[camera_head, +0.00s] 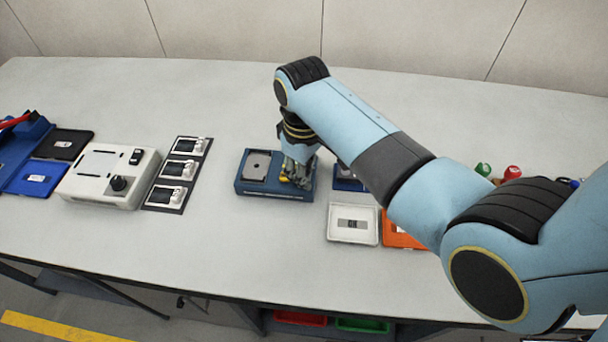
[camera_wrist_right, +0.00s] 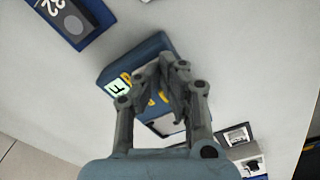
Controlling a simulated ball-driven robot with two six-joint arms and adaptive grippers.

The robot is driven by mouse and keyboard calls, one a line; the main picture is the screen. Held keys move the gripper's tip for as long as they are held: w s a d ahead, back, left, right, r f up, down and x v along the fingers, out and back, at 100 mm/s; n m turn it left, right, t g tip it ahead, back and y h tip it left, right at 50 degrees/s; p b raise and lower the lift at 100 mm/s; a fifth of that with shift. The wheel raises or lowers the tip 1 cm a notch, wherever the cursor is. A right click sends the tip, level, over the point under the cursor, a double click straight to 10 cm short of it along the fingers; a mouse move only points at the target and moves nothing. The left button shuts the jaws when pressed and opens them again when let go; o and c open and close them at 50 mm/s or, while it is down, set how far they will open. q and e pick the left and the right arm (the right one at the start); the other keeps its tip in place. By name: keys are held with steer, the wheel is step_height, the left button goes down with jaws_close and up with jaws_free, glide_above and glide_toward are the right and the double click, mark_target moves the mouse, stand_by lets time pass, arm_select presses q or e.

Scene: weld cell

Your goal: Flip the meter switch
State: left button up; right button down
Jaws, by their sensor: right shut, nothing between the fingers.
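A blue box (camera_head: 243,188) with a grey plate on its left half sits mid-table in the head view. My right gripper (camera_head: 296,176) points down over the box's right half and covers most of it. In the right wrist view, the blue box (camera_wrist_right: 146,52) shows a pale label and yellow parts beside the fingers. My right gripper (camera_wrist_right: 172,92) is shut with nothing in it. Whether the fingertips touch the box is unclear. Any switch under the fingers is hidden. My left gripper is not in view.
A white box (camera_head: 80,180) with a black knob and a black panel (camera_head: 185,160) with white modules stand to the left. A white tray (camera_head: 338,236) and an orange tray (camera_head: 397,237) lie front right. Another blue item (camera_head: 345,184) is partly hidden by my arm. The table's back is clear.

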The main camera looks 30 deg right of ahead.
steer(key=shift+f, duration=0.1)
step_height(320, 180, up, 3)
steer(key=p, duration=0.2)
steer(key=shift+f+p, duration=0.15)
steer(key=shift+p, duration=0.25)
steer(key=shift+r, duration=2.15)
steer(key=shift+s, duration=0.1)
